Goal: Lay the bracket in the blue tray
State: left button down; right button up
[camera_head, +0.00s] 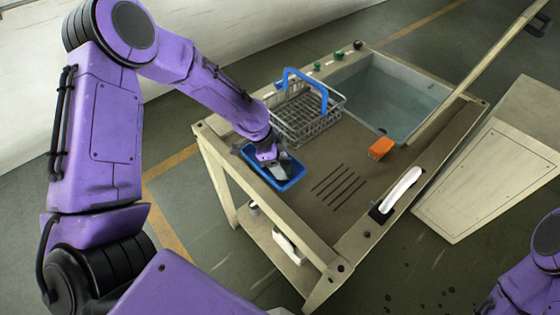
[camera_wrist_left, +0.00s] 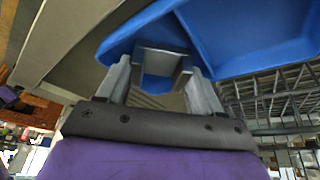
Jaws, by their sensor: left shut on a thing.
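The blue tray (camera_head: 295,181) lies on the near left part of the bench, and its blue walls also fill the top of the left wrist view (camera_wrist_left: 245,35). My left gripper (camera_head: 272,165) reaches down over the tray. In the left wrist view its two fingers are shut on the bracket (camera_wrist_left: 163,52), a small grey angular piece between the fingertips. The bracket is seen against the tray; I cannot tell whether it touches the tray floor. In the head view the gripper mostly hides it. My right gripper is out of view; only part of that arm shows at the lower right.
A wire basket (camera_head: 312,122) with a blue handle stands behind the tray, next to a sink basin (camera_head: 385,98). An orange block (camera_head: 381,148) and a white handle (camera_head: 402,188) are to the right. The slotted bench top between is clear.

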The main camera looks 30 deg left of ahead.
pick_arm(q)
jog(key=shift+f, duration=0.15)
jog(key=shift+c, duration=2.3)
grip_release()
jog(key=shift+r, duration=0.4)
jog(key=b+v, duration=0.1)
jog(key=v, duration=1)
jog(key=shift+r, duration=0.3)
jog(key=shift+s+a, duration=0.1)
